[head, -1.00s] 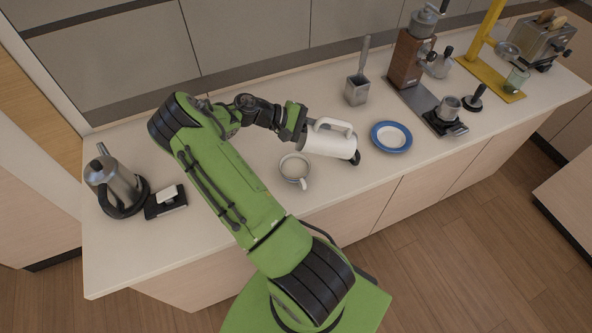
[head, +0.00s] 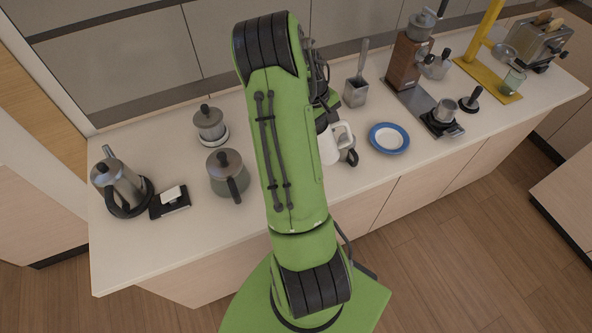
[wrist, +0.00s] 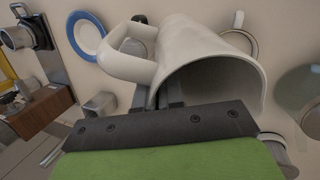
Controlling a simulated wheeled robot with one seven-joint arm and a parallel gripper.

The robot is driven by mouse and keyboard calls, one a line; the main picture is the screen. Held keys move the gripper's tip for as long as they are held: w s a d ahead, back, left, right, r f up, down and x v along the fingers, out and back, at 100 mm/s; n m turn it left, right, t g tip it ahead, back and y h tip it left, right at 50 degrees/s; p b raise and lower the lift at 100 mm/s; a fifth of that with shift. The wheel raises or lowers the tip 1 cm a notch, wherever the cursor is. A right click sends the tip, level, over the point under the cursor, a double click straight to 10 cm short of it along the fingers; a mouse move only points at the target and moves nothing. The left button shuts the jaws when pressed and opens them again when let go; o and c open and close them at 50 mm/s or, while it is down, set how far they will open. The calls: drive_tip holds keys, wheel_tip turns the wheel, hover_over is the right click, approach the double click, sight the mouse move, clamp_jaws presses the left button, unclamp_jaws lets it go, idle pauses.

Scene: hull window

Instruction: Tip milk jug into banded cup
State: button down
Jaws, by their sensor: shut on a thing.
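The white milk jug (wrist: 205,48) is in my gripper (wrist: 158,92), whose fingers are closed at its rim on the handle side. In the wrist view its open mouth faces the camera and its handle points left. In the head view the jug (head: 328,149) shows only in part beside my arm, above the counter, and its exact tilt is hard to tell. The cup (wrist: 254,44) shows behind the jug in the wrist view, with its rim and handle visible and the rest covered. In the head view my arm hides the cup and most of my gripper.
A blue-rimmed plate (head: 389,138) lies right of the jug, with a dark-handled item (head: 350,157) between them. A dark-lidded pot (head: 228,175) and a smaller pot (head: 210,125) stand left of my arm. A metal box (head: 356,92) is behind. The counter's front strip is clear.

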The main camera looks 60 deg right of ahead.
wheel_tip(320, 180, down, 2)
drive_tip(key=shift+w+a+t+y+b, duration=0.1)
drive_tip(key=shift+t+y+b, duration=0.5)
drive_tip(key=shift+t+y, duration=0.3)
drive_tip(key=shift+w+a+f+t+y, duration=0.2)
drive_tip(key=shift+f+t+y, duration=0.15)
drive_tip(key=shift+t, duration=0.25)
drive_tip(key=shift+r, duration=0.1)
drive_tip(key=shift+w, duration=0.1)
drive_tip(key=shift+a+r, duration=0.1)
drive_tip(key=shift+r, duration=0.1)
wheel_tip(320, 180, up, 3)
drive_tip(key=shift+f+p, duration=0.1)
drive_tip(key=shift+p, duration=0.9)
